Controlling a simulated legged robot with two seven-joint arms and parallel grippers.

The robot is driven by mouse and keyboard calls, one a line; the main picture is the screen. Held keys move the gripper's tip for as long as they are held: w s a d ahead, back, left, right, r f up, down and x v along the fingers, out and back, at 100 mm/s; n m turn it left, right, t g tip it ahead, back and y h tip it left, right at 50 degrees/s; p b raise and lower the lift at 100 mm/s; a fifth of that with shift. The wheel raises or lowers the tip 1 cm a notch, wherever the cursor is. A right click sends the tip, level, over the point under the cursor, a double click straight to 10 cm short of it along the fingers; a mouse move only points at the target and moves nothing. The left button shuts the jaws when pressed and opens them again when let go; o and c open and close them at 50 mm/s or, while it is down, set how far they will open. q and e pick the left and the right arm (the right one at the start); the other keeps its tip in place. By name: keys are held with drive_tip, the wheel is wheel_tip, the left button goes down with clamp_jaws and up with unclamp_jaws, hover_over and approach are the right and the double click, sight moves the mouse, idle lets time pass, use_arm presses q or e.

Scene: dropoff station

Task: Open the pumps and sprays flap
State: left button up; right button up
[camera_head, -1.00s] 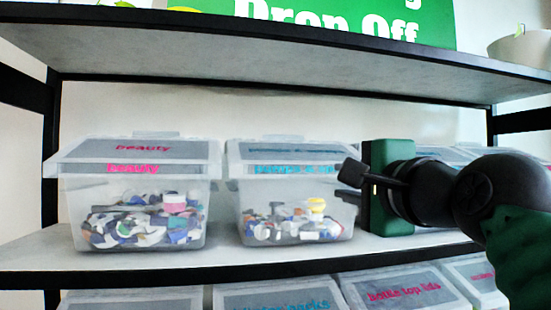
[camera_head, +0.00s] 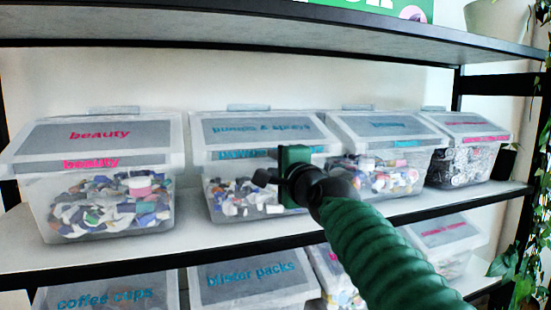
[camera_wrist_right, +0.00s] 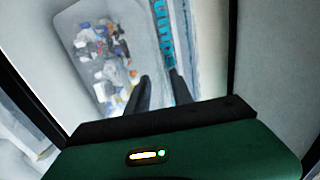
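The pumps and sprays bin (camera_head: 214,190) is a clear plastic box, second from the left on the middle shelf, with small mixed items inside. Its grey flap (camera_head: 255,128) with blue lettering is down. My right gripper (camera_head: 262,178) is in front of the bin's right half, just below the lid's front edge, and hides part of it. In the right wrist view the two dark fingers (camera_wrist_right: 160,76) stand apart with nothing between them. They point at the lid edge with blue lettering (camera_wrist_right: 163,35); contact cannot be told. My left gripper is not in view.
The beauty bin (camera_head: 100,195) stands on the left, and two more lidded bins (camera_head: 385,125) stand on the right. A lower shelf holds a blister packs bin (camera_head: 250,275) and others. An upper shelf (camera_head: 300,38) runs overhead. Plants hang at the right edge.

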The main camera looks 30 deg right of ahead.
drive_tip(key=shift+s+d, duration=0.25)
drive_tip(key=shift+d, duration=0.05)
drive_tip(key=shift+s+d+r, duration=0.1)
drive_tip(key=shift+s+d, duration=0.1)
drive_tip(key=shift+d, duration=0.05)
drive_tip(key=c, duration=0.4)
clamp_jaws()
drive_tip(key=shift+a, duration=0.1)
drive_tip(key=shift+w+a+f, duration=0.1)
drive_tip(key=shift+f, duration=0.2)
